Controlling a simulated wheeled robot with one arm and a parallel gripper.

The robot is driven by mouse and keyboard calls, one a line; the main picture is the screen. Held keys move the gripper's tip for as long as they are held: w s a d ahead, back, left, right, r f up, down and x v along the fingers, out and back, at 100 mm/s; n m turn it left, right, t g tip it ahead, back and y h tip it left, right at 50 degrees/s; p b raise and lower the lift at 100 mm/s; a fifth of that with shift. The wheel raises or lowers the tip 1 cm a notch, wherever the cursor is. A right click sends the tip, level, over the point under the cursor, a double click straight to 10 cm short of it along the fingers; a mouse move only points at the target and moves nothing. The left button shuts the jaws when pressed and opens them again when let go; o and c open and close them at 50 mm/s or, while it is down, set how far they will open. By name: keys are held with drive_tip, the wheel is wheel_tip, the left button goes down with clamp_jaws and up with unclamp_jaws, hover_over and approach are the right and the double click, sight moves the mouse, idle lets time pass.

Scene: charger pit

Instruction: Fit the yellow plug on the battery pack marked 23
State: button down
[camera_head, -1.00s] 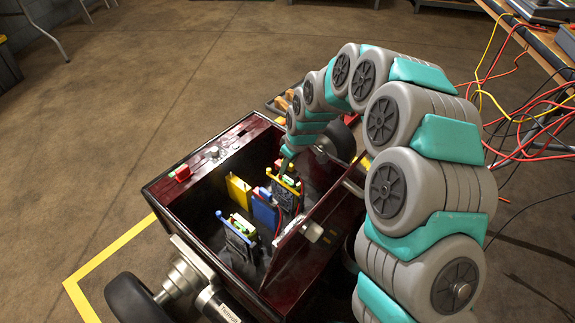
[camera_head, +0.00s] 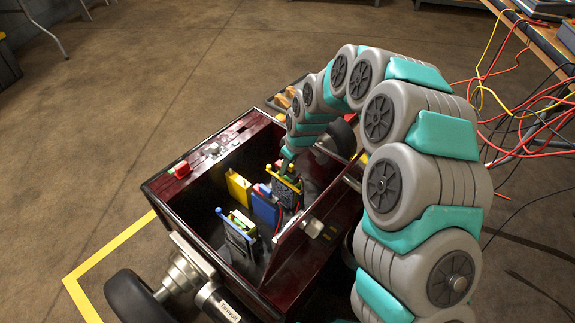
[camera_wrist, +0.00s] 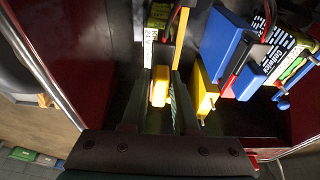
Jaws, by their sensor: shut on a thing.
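A yellow plug (camera_wrist: 160,86) sits between the fingers of my gripper (camera_wrist: 162,78), which is shut on it, in the wrist view. Just beyond it is a dark pack with a white numbered label (camera_wrist: 149,46); I cannot read the digits surely. A yellow bar (camera_wrist: 181,38) stands along its side. In the head view my gripper (camera_head: 287,161) reaches down into the dark red box, by a dark pack with a yellow bar (camera_head: 285,180). The plug is hidden there. I cannot tell whether the plug touches the pack.
The dark red box (camera_head: 163,190) has high walls around my gripper. Inside stand a blue block (camera_head: 264,208), a yellow block (camera_head: 238,187) and a second pack with a blue bar (camera_head: 237,226). Loose cables (camera_head: 535,115) hang from a table at the right.

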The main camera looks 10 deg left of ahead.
sight(293, 167)
drive_tip(key=shift+f, duration=0.55)
drive_tip(key=c, duration=0.6)
unclamp_jaws()
drive_tip(key=shift+r, duration=0.1)
drive_tip(key=shift+v, duration=3.8)
drive_tip(key=shift+r, duration=0.1)
